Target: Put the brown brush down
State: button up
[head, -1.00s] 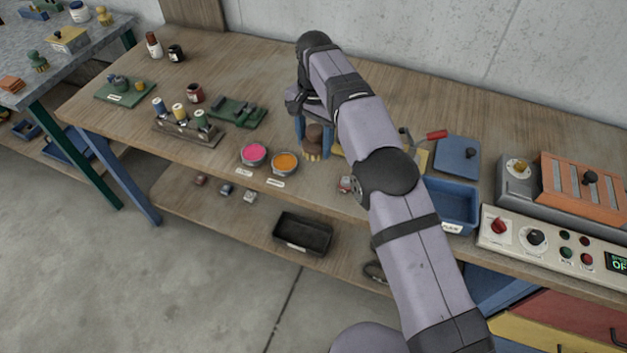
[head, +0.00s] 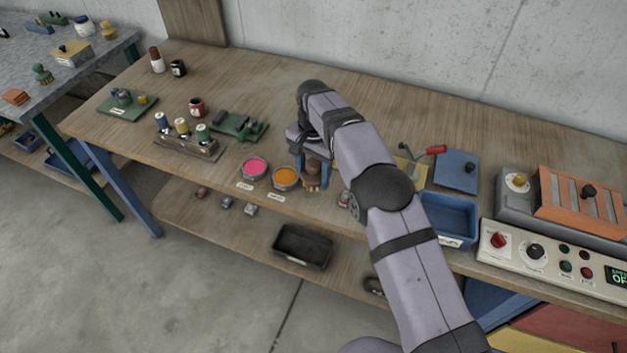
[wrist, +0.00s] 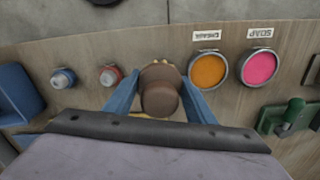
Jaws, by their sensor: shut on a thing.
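My gripper (head: 313,172) is shut on the brown brush (head: 312,170), with a blue finger on each side of it. The brush is upright, its brown knob up and its pale bristles down, just right of the orange tin (head: 286,178). In the wrist view my gripper (wrist: 160,100) holds the brown brush (wrist: 160,96) from both sides, and bristle tips show past its far edge. Whether the bristles touch the bench top I cannot tell.
A pink tin (head: 255,168) stands left of the orange one on the wooden bench (head: 230,75). The bench's front edge is close.

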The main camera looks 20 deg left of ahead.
aim_at(314, 182)
jog(key=shift+f+p, duration=0.55)
jog(key=shift+f, duration=1.1)
jog(key=shift+f, duration=0.1)
jog(key=o, duration=0.7)
jog(key=shift+f, duration=0.1)
jog(key=shift+c, duration=0.2)
notch_tip(314, 182, up, 12)
jog(key=shift+r+b, duration=0.2)
jog(key=shift+b, duration=0.65)
